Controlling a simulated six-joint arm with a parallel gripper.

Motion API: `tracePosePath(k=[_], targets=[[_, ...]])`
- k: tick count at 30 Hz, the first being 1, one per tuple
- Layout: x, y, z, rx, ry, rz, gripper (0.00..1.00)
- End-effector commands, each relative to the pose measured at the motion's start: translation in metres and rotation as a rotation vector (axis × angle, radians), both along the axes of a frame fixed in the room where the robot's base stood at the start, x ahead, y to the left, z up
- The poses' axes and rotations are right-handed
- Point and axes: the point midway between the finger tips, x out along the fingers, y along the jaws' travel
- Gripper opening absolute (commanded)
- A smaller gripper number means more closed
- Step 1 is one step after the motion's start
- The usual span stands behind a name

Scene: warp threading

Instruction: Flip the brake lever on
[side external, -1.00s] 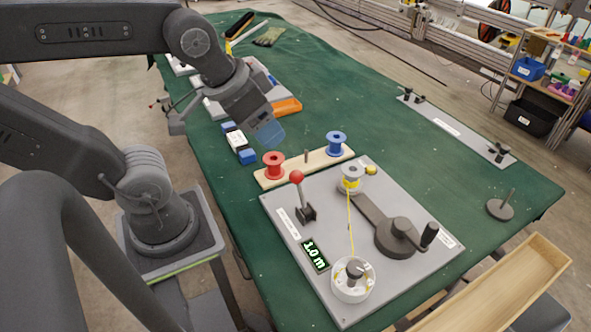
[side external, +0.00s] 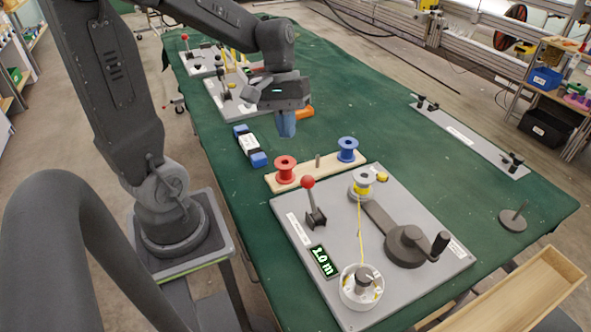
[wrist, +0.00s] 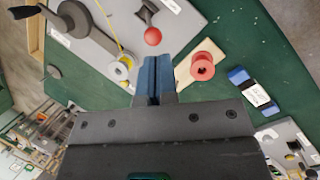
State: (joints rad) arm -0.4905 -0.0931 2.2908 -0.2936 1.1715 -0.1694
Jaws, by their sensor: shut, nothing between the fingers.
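The brake lever (side external: 311,200) has a red ball knob on a dark stem and stands on the left part of the grey winding board (side external: 291,217). Its stem leans slightly toward the back-left in the side view. My gripper (side external: 287,130) is shut and empty, above the table behind the spool rack and well apart from the lever. In the wrist view my shut blue fingers (wrist: 153,75) point toward the board, and the red knob (wrist: 153,36) shows just beyond their tips.
A wooden rack (side external: 317,170) with a red spool (side external: 285,169) and a blue spool (side external: 347,149) stands behind the board.

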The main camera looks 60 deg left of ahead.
Motion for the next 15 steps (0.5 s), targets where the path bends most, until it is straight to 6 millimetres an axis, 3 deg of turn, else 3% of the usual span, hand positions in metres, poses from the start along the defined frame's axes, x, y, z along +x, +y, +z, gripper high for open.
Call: tracePosePath(k=[7,15], targets=[[0.012,0.052,-0.038,-0.267,0.219,0.331,0.00],[0.010,0.106,-0.079,-0.567,0.392,0.646,0.00]])
